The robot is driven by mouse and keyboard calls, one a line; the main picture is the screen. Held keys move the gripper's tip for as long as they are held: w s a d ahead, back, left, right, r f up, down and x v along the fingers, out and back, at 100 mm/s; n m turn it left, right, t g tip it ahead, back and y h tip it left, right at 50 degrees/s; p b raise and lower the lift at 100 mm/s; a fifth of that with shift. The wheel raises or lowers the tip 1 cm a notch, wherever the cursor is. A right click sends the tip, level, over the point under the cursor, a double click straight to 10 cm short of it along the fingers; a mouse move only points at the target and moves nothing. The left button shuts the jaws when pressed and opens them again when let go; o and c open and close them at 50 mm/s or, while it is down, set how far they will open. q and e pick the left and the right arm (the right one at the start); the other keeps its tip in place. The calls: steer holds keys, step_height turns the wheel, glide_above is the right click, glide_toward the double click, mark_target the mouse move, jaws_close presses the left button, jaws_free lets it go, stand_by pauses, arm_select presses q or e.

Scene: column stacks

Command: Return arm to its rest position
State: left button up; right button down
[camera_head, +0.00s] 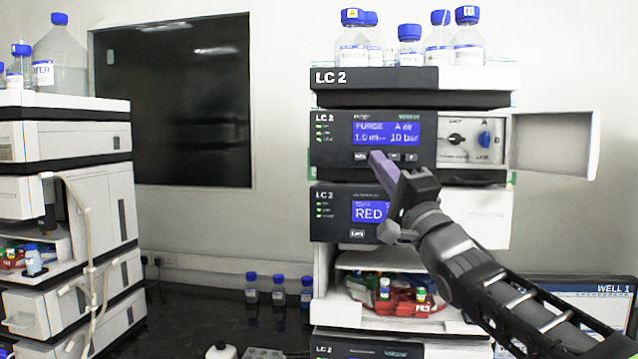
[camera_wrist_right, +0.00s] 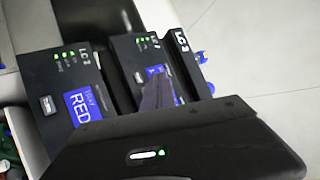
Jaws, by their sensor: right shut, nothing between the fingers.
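My right arm comes in from the lower right in the head view. Its gripper (camera_head: 380,165) is shut and empty, in front of the LC 2 stack (camera_head: 430,85). The fingertips are near the lower edge of the pump module (camera_head: 345,128), whose screen reads PURGE. I cannot tell whether they touch it. The module below (camera_head: 325,215) has a screen reading RED, partly hidden by the gripper. In the right wrist view the shut fingers (camera_wrist_right: 160,95) lie over the front of the upper module, beside the RED screen (camera_wrist_right: 83,106). My left gripper is not in view.
A small door (camera_head: 555,143) stands open at the stack's right, beside two knobs. Capped bottles (camera_head: 410,45) stand on top. An open bay (camera_head: 400,290) holds vials. A monitor (camera_head: 590,295) is at lower right. Another stack (camera_head: 70,200) stands left, with small bottles (camera_head: 279,290) between.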

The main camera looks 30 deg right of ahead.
steer(key=w+a+f+n+g+y, duration=0.1)
steer(key=w+a+f+n+g, duration=0.35)
steer(key=f, duration=0.85)
steer(key=w+a+f+n+g+y, duration=0.1)
steer(key=w+a+f+n, duration=0.5)
steer(key=f, duration=0.6)
steer(key=a+f+n+g+y, duration=0.1)
steer(key=a+f+g, duration=0.3)
steer(key=f, duration=0.9)
steer(key=a+f+n+g, duration=0.2)
steer(key=a+f, duration=0.3)
steer(key=f, duration=0.8)
steer(key=s+a+f+n+g+y, duration=0.1)
steer(key=s+a+f+g, duration=0.25)
steer(key=s+f, duration=0.55)
steer(key=s+a+f+n+g, duration=0.1)
steer(key=s+a+f+g, duration=0.35)
steer(key=f, duration=0.95)
steer(key=s+a+f+g, duration=0.1)
steer(key=s+f, duration=0.3)
steer(key=s, duration=0.4)
steer(key=s+a+f+g+y, duration=0.1)
steer(key=s+a+f, duration=0.3)
steer(key=s, duration=0.4)
steer(key=s+a+f+g, duration=0.2)
steer(key=s+f, duration=0.3)
steer(key=s, duration=0.3)
steer(key=shift+s+a, duration=0.15)
steer(key=shift+a, duration=0.05)
